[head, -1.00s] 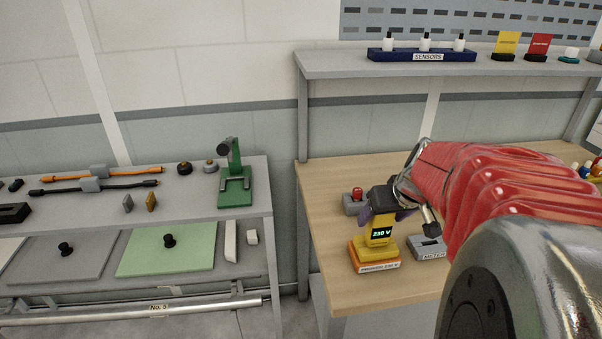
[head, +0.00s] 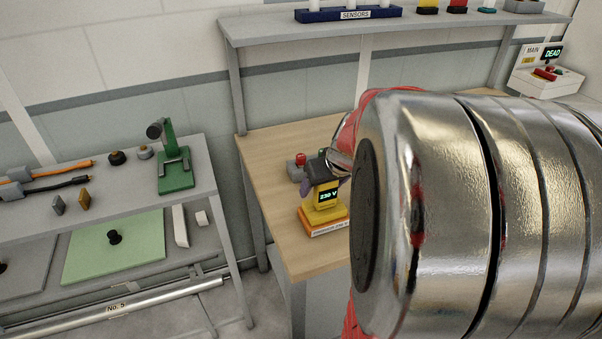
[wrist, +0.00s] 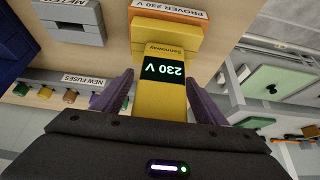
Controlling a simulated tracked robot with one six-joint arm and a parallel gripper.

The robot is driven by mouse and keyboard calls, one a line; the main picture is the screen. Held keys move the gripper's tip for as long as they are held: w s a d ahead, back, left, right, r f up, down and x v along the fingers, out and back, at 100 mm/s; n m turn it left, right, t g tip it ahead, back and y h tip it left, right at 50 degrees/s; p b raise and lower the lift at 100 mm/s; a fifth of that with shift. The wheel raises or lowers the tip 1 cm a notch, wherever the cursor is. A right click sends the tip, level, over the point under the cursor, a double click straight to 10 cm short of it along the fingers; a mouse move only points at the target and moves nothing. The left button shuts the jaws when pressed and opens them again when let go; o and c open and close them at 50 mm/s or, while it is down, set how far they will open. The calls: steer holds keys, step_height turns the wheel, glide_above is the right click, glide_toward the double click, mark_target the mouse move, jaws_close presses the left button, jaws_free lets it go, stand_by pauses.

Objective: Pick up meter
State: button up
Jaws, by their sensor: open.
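The yellow meter (head: 325,196) shows 230 V on its dark display and stands on the orange-and-white prover (head: 322,223), labelled PROVER 230 V in the wrist view (wrist: 172,12). My gripper (head: 320,172) is at the meter's upper end, with its purple fingers one on each side. In the wrist view the meter (wrist: 160,100) runs between the fingers of my open gripper (wrist: 165,82). Small gaps seem to show beside it there, but I cannot tell whether a finger touches it. The grey METER holder (wrist: 70,22) is beside the prover.
A grey box with a red knob (head: 298,165) is behind the meter on the bench. A green stand (head: 175,165) is on the left shelf unit. NEW FUSES (wrist: 85,80) and a blue bin (wrist: 18,45) are near in the wrist view. My arm hides the bench's right side.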

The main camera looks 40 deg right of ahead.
steer(key=shift+c, duration=0.2)
steer(key=c, duration=1.3)
step_height(320, 180, up, 10)
steer(key=shift+s, duration=0.1)
stand_by(0.7)
